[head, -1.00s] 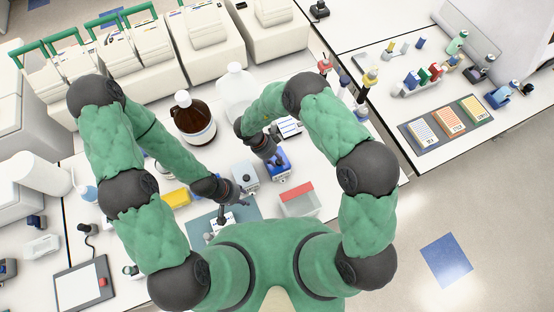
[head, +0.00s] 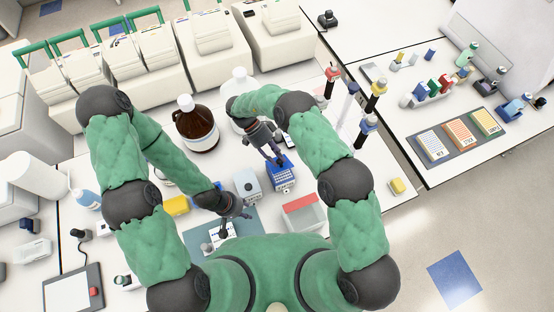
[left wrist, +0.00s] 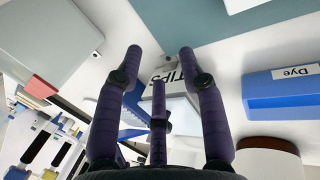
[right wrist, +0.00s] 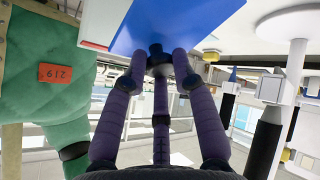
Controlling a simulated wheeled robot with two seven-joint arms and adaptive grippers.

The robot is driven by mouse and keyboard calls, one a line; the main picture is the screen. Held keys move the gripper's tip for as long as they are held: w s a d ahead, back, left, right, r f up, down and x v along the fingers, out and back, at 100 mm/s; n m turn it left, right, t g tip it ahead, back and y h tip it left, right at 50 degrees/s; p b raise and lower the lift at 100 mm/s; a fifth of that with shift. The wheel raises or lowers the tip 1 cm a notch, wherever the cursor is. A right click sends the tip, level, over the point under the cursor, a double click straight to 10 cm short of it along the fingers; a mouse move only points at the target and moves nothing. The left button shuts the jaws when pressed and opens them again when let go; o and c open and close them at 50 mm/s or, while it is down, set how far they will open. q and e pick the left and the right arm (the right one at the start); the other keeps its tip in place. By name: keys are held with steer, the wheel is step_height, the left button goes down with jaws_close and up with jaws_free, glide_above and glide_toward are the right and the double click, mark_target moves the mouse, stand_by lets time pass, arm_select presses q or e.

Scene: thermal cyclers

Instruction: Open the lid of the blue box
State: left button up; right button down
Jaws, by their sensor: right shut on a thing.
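The blue box (head: 284,182) stands on the bench right of a grey box, with a light patterned area showing on its upper face. My right gripper (head: 277,161) is at its far edge and shut on a part of it that looks like the lid. In the right wrist view, a broad blue panel (right wrist: 165,25) lies just beyond the fingers, which close around a dark piece at its edge. The exact lid angle is hard to tell. My left gripper (head: 242,215) is open and empty above the teal mat; its spread fingers show in the left wrist view (left wrist: 160,60).
A grey box (head: 248,186) stands close left of the blue box, and a red-topped clear container (head: 303,213) at its right front. A brown bottle (head: 197,124) and a white jug (head: 238,88) stand behind. A TIPS box (left wrist: 175,80) lies below my left gripper.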

stand_by(0.3)
steer(key=c, duration=1)
jaws_free()
steer(key=shift+d, duration=0.1)
steer(key=v, duration=1.2)
